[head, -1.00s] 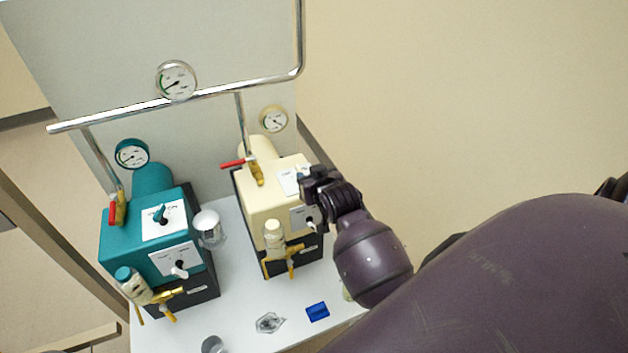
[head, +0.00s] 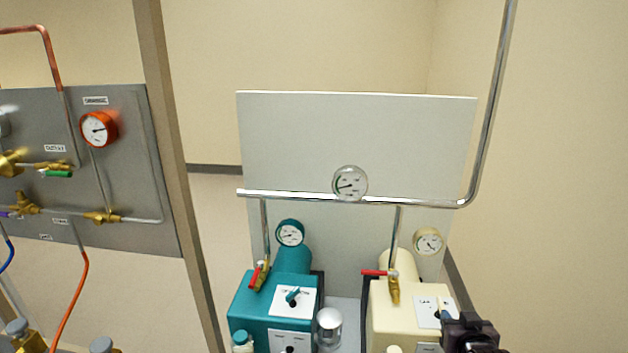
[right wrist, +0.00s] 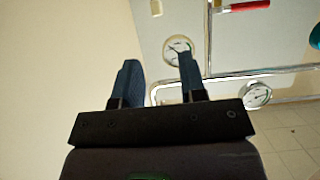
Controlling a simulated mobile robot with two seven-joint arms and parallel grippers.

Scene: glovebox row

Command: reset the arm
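My right gripper (head: 470,338) shows at the bottom right of the head view, by the right front of the cream pump unit (head: 385,318). The picture's lower edge cuts off most of the arm. In the right wrist view its two blue fingers (right wrist: 160,80) stand apart with nothing between them. Beyond them are the cream gauge (right wrist: 178,48), the steel pipe (right wrist: 300,68) and the clear-faced gauge (right wrist: 257,95). Whether the gripper touches the cream unit cannot be told. My left gripper is in no view.
A teal pump unit (head: 252,300) with a red-handled valve (head: 259,275) stands left of the cream one. The steel pipe (head: 300,196) runs above both, before a pale panel (head: 355,125). A grey gas panel (head: 125,180) is at far left. Bare wall lies at right.

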